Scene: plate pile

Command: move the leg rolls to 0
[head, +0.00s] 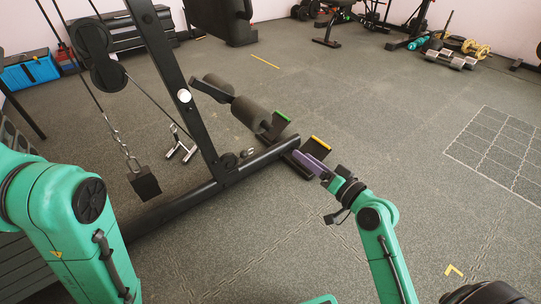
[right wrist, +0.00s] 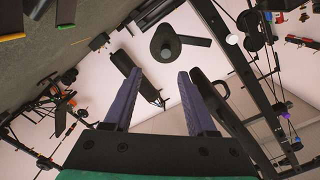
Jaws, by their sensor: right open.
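The leg rolls are two dark grey padded cylinders on a black bar, the nearer roll (head: 250,113) and the farther roll (head: 215,87), on the black exercise machine in the head view. My right gripper (head: 310,163), with purple fingers, is apart from them, below and to the right, close to the footplates at the end of the machine's base beam. In the right wrist view the right gripper (right wrist: 157,75) is open, with nothing between its fingers. I cannot tell the rolls for sure in that view. No 0 mark is readable. My left arm shows at left; its gripper is out of frame.
Footplates with a green edge (head: 281,116) and a yellow edge (head: 320,142) stand by the beam. The black upright (head: 180,88) and a cable with a hanging weight block (head: 145,183) stand left. Dumbbells (head: 451,59) lie far right.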

